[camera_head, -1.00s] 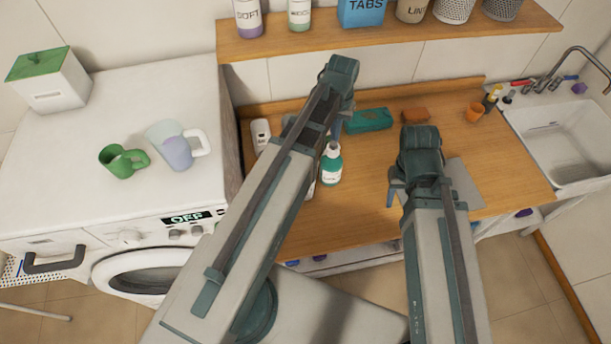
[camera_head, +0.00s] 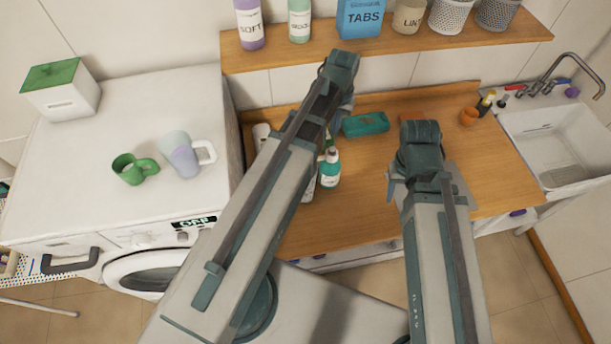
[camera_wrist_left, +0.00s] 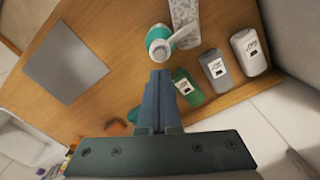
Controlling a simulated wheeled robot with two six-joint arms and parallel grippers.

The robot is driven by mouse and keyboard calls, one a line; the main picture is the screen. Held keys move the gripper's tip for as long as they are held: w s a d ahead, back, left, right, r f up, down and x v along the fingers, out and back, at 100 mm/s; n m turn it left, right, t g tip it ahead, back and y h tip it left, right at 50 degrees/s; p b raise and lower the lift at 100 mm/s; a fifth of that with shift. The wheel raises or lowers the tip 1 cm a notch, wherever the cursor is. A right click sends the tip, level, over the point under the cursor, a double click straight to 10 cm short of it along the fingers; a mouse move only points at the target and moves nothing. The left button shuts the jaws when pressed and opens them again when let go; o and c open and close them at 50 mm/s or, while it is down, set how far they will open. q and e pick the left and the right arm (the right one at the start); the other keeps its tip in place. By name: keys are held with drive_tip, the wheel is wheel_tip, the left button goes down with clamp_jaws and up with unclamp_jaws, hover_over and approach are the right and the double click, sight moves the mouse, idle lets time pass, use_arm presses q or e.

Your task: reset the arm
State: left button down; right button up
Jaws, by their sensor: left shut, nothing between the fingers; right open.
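My left arm reaches over the wooden counter (camera_head: 350,220), and its gripper (camera_wrist_left: 160,78) is shut and empty in the left wrist view. In the head view the left gripper is mostly hidden behind its own wrist. A teal and white pump bottle (camera_head: 330,170) stands below it; it also shows just beyond the fingertips in the wrist view (camera_wrist_left: 159,47), apart from them as far as I can tell. My right gripper (camera_head: 392,186) is over the counter's right half, open, mostly hidden by its wrist.
A teal box (camera_head: 365,124), an orange cup (camera_head: 468,117) and several bottles, such as a green one (camera_wrist_left: 187,88), are on the counter. A shelf (camera_head: 380,52) hangs behind. A sink (camera_head: 550,125) is right.

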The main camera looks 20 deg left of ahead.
use_arm(q)
drive_tip(key=shift+r, duration=0.1)
drive_tip(key=s+d+f+m+b, duration=0.1)
drive_tip(key=s+d+f+b, duration=0.2)
drive_tip(key=f+b, duration=0.4)
drive_tip(key=s+d+f+m+b, duration=0.2)
drive_tip(key=s+d+f+b, duration=0.2)
drive_tip(key=s+f+b, duration=0.2)
drive_tip(key=s+d+f+m+y+b, duration=0.1)
drive_tip(key=s+d+f+b, duration=0.2)
drive_tip(key=s+f+b, duration=0.2)
drive_tip(key=shift+s+d+f+m+b, duration=0.1)
drive_tip(key=shift+d+f+m+b, duration=0.05)
drive_tip(key=shift+f+b, duration=0.6)
drive_tip(key=shift+s+d+f+m+b, duration=0.1)
drive_tip(key=shift+f+m+b, duration=0.05)
drive_tip(key=shift+f+b, duration=0.6)
use_arm(e)
wheel_tip(320, 180, down, 21)
drive_tip(key=shift+r, duration=0.1)
use_arm(q)
drive_tip(key=shift+r, duration=0.15)
drive_tip(key=shift+a, duration=0.1)
use_arm(e)
drive_tip(key=shift+r, duration=0.1)
